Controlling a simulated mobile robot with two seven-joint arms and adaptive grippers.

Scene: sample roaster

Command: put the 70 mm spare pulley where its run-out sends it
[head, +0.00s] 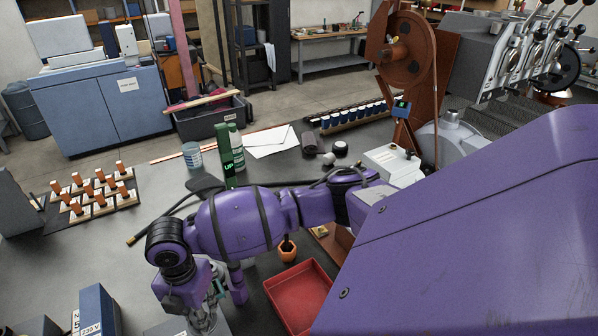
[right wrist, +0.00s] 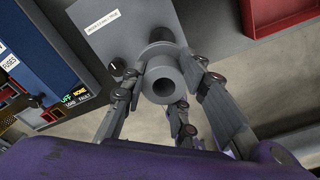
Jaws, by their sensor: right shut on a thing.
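My right gripper (head: 203,318) is low in the head view, at the end of the purple arm that comes in from the right. In the right wrist view its fingers (right wrist: 163,72) are shut on a grey hollow cylinder (right wrist: 163,86), its round bore facing the camera. I cannot tell whether this cylinder is the 70 mm spare pulley. A large brown wheel (head: 410,62) with a belt stands at the back right. My left gripper is not in view.
A red tray (head: 299,292) and an orange pot (head: 287,249) are on the bench right of the gripper. Wooden blocks with orange pegs (head: 92,193) stand at left. A green display marked UP (head: 226,152) stands behind the arm. A blue fuse panel (right wrist: 42,50) is close in the wrist view.

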